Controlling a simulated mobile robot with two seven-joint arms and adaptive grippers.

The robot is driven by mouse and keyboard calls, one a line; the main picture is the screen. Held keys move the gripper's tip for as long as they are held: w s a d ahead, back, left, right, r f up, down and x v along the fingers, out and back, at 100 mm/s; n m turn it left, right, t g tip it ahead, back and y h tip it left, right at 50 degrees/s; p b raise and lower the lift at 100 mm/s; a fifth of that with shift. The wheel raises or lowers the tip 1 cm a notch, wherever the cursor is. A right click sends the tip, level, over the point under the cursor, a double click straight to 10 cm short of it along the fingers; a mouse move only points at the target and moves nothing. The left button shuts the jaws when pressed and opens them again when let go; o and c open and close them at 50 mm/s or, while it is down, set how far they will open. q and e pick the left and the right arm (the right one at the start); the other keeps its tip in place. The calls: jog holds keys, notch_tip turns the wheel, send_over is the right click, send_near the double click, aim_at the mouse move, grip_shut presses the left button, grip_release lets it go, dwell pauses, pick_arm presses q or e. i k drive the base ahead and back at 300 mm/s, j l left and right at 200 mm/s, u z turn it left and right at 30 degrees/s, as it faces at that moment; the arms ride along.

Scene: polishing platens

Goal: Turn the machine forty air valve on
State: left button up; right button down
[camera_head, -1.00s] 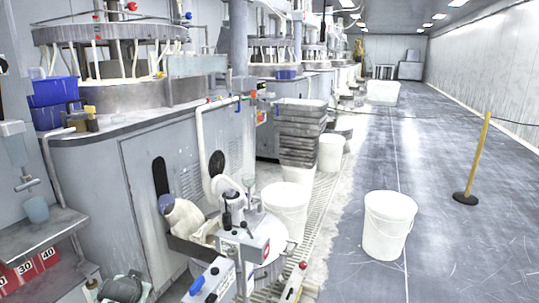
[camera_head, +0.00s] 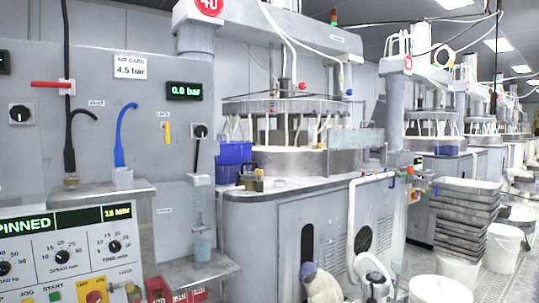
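The red 40 sign (camera_head: 208,5) is on the machine (camera_head: 280,215) in the middle of the head view. On the grey panel to its left, a red lever (camera_head: 48,84) lies level beside a black hose. A small yellow lever (camera_head: 167,132) hangs upright under a small label I cannot read. I cannot tell for sure which of these is the air valve. A green display (camera_head: 187,91) seems to read 0.0 bar. A white card (camera_head: 133,68) says 4.5 bar. Neither of my grippers is in view.
A control console (camera_head: 75,255) with knobs and buttons stands at the lower left. A small grey shelf (camera_head: 197,271) juts out below the panel. Blue bins (camera_head: 233,153) sit on the machine's edge. Stacked grey trays (camera_head: 464,215) and white buckets (camera_head: 502,245) stand at right.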

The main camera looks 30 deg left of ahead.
aim_at(34, 83)
jog(key=i+l+u, duration=0.1)
jog(key=u, duration=2.15)
jog(key=i+l, duration=0.05)
